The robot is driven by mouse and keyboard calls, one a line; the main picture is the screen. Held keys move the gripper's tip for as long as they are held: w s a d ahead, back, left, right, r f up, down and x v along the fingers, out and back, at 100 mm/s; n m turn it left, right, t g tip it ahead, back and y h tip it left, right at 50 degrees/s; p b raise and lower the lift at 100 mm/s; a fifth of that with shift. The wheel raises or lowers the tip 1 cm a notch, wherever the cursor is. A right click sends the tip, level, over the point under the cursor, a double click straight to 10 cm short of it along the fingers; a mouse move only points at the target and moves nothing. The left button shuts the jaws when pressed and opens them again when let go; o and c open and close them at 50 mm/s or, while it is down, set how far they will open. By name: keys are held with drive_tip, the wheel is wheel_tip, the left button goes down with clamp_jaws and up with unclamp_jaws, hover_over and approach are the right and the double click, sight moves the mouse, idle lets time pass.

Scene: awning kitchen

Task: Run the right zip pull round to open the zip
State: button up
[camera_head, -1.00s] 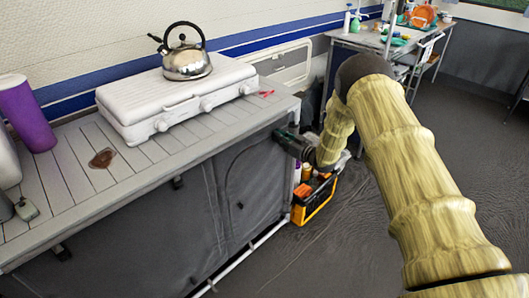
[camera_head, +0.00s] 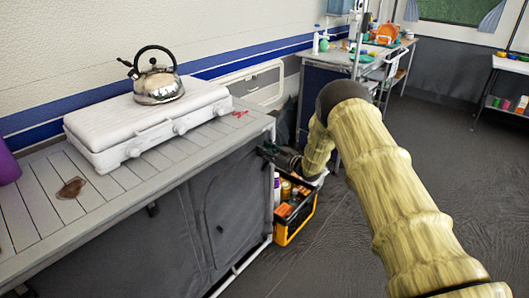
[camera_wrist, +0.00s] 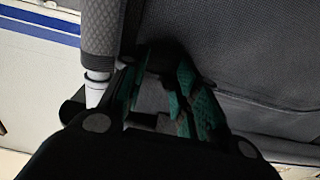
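The grey fabric front of the cupboard (camera_head: 175,248) hangs below the slatted counter. A curved seam marks a door panel (camera_head: 235,205) at its right. A small dark tab (camera_head: 219,229), possibly a zip pull, lies on this panel. My gripper (camera_head: 266,150) is at the cupboard's upper right corner, just under the counter edge. In the wrist view my gripper (camera_wrist: 165,58) has its green-padded fingers apart, close to dark grey fabric (camera_wrist: 245,50). A dark patch lies between the fingertips; I cannot tell whether it is a zip pull.
A white stove (camera_head: 150,125) with a steel kettle (camera_head: 157,80) stands on the counter (camera_head: 120,180). An orange-and-black crate (camera_head: 295,220) of bottles sits on the floor beside the cupboard, below my gripper. The floor (camera_head: 340,250) to the right is open.

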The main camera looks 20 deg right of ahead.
drive_tip(key=shift+s+a, duration=0.1)
drive_tip(key=v, duration=1.2)
idle(0.4)
